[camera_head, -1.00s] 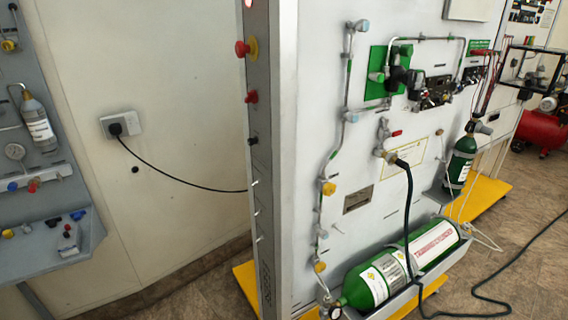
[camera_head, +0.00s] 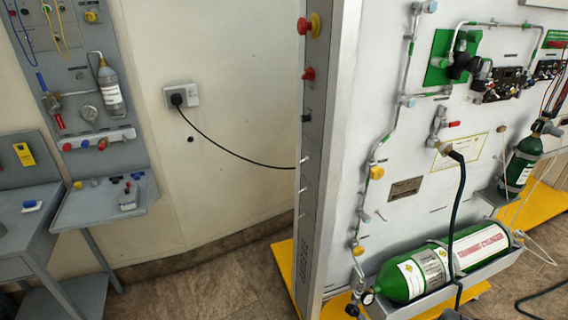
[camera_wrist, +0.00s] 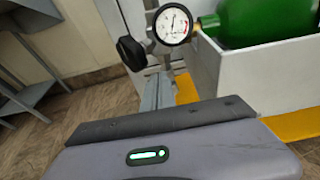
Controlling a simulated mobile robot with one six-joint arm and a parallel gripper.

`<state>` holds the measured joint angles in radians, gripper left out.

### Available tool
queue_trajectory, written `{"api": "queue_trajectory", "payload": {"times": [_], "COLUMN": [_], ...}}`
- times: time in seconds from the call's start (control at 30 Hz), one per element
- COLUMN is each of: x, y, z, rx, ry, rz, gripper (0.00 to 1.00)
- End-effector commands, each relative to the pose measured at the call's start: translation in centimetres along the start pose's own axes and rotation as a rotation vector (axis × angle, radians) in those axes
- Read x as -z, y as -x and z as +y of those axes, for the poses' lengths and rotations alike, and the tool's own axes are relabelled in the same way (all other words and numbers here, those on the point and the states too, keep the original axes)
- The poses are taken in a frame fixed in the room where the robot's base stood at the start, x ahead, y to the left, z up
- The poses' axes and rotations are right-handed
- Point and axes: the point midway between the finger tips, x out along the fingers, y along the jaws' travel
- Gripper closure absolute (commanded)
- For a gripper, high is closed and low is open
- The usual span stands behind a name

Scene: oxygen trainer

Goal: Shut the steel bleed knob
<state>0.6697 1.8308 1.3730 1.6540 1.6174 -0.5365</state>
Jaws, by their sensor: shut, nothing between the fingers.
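The trainer panel (camera_head: 335,255) stands at the right in the head view, with a pipe run down its near side. I cannot tell for certain which fitting is the steel bleed knob; several small metal fittings show on the panel. A round white gauge (camera_wrist: 173,24) and a black knob (camera_wrist: 132,53) are at the top of the wrist view. The gauge also shows low in the head view (camera_head: 367,298). My gripper (camera_wrist: 158,80) is shut and empty, its fingers pointing towards the area below the gauge, apart from it. My gripper does not show clearly in the head view.
A green cylinder (camera_head: 405,280) lies in a tray at the panel's foot; it also shows in the wrist view (camera_wrist: 255,22). A black hose (camera_head: 458,215) hangs before the panel. A grey bench (camera_head: 95,207) stands at left. Floor (camera_head: 205,295) between is clear.

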Motion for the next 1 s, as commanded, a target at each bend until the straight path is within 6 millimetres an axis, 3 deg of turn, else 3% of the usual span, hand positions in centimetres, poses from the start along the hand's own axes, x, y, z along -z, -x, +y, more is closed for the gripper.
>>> {"api": "queue_trajectory", "payload": {"times": [1.0], "x": [0.0], "y": [0.1], "z": [-1.0], "rx": [0.000], "ry": [0.001], "rz": [0.001], "gripper": [1.00]}}
